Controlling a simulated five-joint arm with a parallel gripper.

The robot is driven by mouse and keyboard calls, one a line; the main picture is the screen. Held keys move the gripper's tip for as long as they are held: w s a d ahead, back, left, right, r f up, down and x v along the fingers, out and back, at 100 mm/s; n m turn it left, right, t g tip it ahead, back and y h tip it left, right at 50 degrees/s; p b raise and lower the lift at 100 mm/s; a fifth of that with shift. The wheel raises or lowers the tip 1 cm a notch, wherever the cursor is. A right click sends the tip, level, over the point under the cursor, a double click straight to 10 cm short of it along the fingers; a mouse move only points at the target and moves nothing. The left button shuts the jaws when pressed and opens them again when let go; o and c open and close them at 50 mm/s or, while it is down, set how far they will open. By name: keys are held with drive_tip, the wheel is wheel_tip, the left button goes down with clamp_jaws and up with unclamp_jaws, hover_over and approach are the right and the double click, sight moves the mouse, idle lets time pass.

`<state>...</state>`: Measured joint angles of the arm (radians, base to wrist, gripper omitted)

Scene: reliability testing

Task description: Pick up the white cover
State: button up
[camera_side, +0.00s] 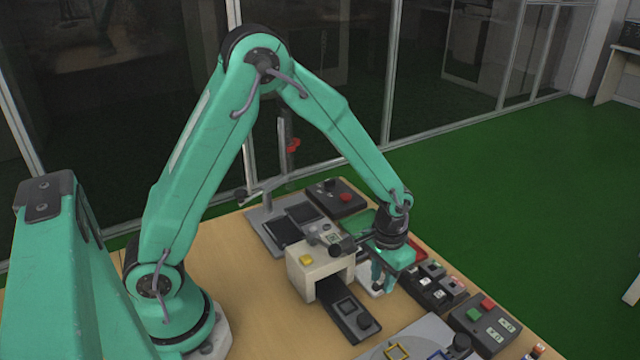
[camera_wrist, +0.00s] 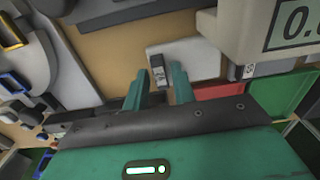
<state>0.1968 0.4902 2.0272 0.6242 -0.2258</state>
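A flat white piece, which looks like the white cover (camera_wrist: 195,60), lies on the wooden table ahead of my gripper in the wrist view. A small grey and black part (camera_wrist: 158,68) sits at its left edge; I cannot tell whether it is joined to it. In the side view, only a bit of the white piece (camera_side: 372,286) shows beside the fingers. My gripper (camera_wrist: 158,88) is open, its two green fingers apart with nothing clearly held. The grey and black part lines up with the gap between them. In the side view my gripper (camera_side: 383,280) points down close above the table.
A cream device (camera_side: 318,265) with a yellow button and dark slide stands just left of my gripper. Several switch blocks (camera_side: 437,288) are on its right. A control box (camera_side: 486,322) stands at front right. A black box with a red button (camera_side: 338,197) is behind. Bare table lies left.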

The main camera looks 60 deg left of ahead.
sight(382, 281)
clamp_jaws()
drive_tip(key=shift+r, duration=0.15)
drive_tip(key=shift+r, duration=2.4)
drive_tip(key=shift+r, duration=0.1)
